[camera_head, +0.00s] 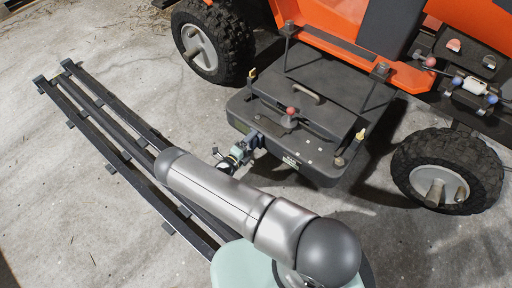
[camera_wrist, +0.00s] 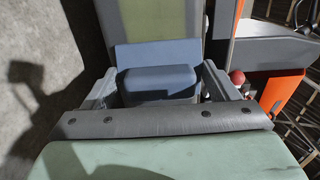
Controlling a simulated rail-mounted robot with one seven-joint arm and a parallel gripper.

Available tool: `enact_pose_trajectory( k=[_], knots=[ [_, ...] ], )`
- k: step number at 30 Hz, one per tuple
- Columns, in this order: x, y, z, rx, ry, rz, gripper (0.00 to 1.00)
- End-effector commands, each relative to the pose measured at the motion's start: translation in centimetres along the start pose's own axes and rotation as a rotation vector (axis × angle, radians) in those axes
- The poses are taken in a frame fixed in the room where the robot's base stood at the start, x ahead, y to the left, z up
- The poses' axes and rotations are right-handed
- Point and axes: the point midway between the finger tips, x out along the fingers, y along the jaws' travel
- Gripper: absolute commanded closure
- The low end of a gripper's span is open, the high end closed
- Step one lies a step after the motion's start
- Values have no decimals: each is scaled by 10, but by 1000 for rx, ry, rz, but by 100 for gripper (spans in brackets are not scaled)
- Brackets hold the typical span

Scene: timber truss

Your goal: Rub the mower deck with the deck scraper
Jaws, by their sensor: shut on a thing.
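The mower deck (camera_head: 318,165) is a dark grey, box-like unit under the front of the orange mower. It has a raised lid, a handle and a red knob on a lever. My gripper (camera_head: 248,141) is at the deck's front-left edge, small in the head view. In the wrist view my gripper (camera_wrist: 160,88) has its two fingers on either side of a blue block, which seems to be the deck scraper (camera_wrist: 158,80). A wider blue part lies just beyond the block. The scraper's working edge and any contact with the deck cannot be made out.
The orange mower (camera_head: 330,20) stands behind, with a rear-left wheel (camera_head: 205,45) and a right wheel (camera_head: 446,172) flanking the deck. Upright posts rise from the deck. A dark rail (camera_head: 100,135) runs along the concrete floor at left. Open floor lies further left.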

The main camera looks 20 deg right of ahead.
Motion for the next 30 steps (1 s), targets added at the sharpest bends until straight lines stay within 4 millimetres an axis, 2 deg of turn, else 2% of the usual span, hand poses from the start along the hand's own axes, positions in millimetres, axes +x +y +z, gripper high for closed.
enact_pose_trajectory(
  k=[7,16,25,30],
  knots=[
    [0,0,12,1,0,0,37],
    [3,0,37,1,1,-1,37],
    [3,-1,49,1,0,-2,37],
    [2,0,64,2,1,-1,37]
  ],
)
